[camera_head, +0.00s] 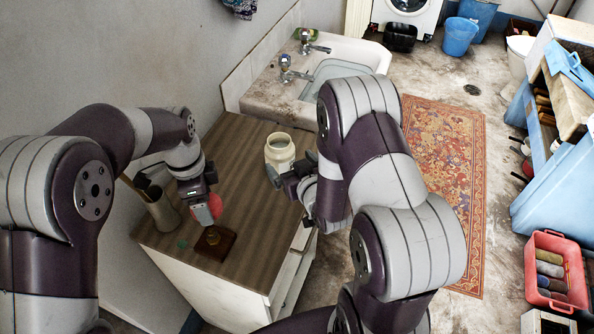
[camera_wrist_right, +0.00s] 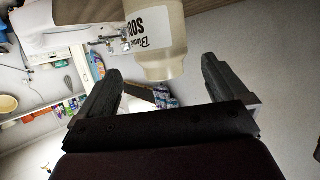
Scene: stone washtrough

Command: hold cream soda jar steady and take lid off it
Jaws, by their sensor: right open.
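The cream soda jar (camera_head: 280,152) stands upright on the brown counter, with a bare open mouth. In the right wrist view the jar (camera_wrist_right: 156,35) appears upside down, with its lettered label and lidless rim showing. My right gripper (camera_head: 276,177) is open beside the jar's near side. The jar is seen beyond and between its fingertips (camera_wrist_right: 165,80), apart from them as far as I can tell. My left gripper (camera_head: 199,207) is shut on a red round lid (camera_head: 213,206), held tilted above the front part of the counter, left of the jar. Its fingers are partly hidden.
The brown counter (camera_head: 243,158) has free room between the jar and the left gripper. A small wooden block (camera_head: 215,243) lies below the lid. A utensil pot (camera_head: 162,212) stands at left. The stone sink (camera_head: 285,97) with taps is behind.

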